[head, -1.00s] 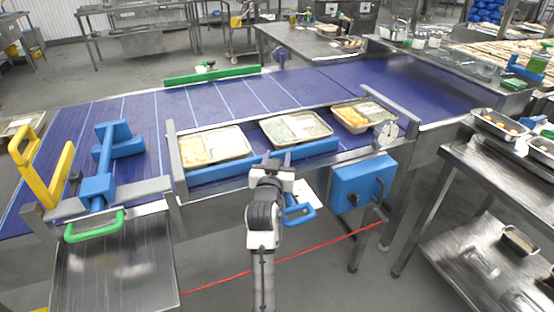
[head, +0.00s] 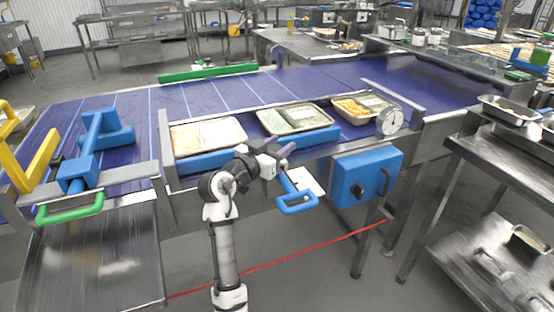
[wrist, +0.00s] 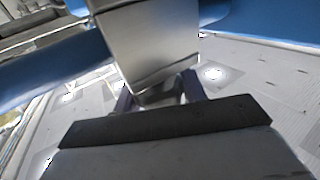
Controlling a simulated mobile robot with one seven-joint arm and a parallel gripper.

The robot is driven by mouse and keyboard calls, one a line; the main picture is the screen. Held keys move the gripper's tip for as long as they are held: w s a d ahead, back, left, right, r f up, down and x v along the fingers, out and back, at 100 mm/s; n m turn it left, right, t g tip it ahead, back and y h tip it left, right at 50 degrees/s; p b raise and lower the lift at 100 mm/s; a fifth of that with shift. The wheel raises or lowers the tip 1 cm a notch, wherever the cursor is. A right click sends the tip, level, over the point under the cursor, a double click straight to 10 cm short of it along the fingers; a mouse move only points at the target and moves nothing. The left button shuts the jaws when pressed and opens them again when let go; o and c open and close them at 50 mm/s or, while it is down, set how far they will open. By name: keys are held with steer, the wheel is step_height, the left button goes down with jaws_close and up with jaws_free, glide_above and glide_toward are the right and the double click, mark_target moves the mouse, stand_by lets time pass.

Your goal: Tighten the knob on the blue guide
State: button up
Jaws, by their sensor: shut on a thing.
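The blue guide (head: 212,161) is a long bar along the belt's front edge, in front of the food trays. My gripper (head: 284,152) is at this bar, near its middle, above a blue loop handle (head: 297,203). In the wrist view, my gripper (wrist: 158,94) has its dark fingertips on either side of the lower end of a grey metal piece (wrist: 148,45), and is shut on it. I cannot tell whether this piece is the knob; no separate knob shows clearly there. A blue bar (wrist: 45,72) crosses behind at left.
Food trays (head: 208,134) stand on the purple belt (head: 265,90) behind the guide. A blue box (head: 366,178) with a black knob and a round dial (head: 389,121) are to the right. A yellow frame (head: 35,165) and green handle (head: 70,210) are at left.

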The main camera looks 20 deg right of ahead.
steer(key=shift+s+f+m+g+h+b, duration=0.1)
steer(key=shift+m+g+h+b, duration=0.4)
steer(key=shift+m+g+b, duration=0.5)
steer(key=shift+s+m+g+h+b, duration=0.1)
steer(key=shift+m+g+h+b, duration=0.45)
steer(key=shift+g, duration=0.75)
steer(key=shift+d, duration=0.1)
steer(key=o, duration=1)
steer(key=b+v, duration=0.1)
steer(key=v, duration=0.6)
steer(key=shift+a+b, duration=0.25)
steer(key=shift+b, duration=0.05)
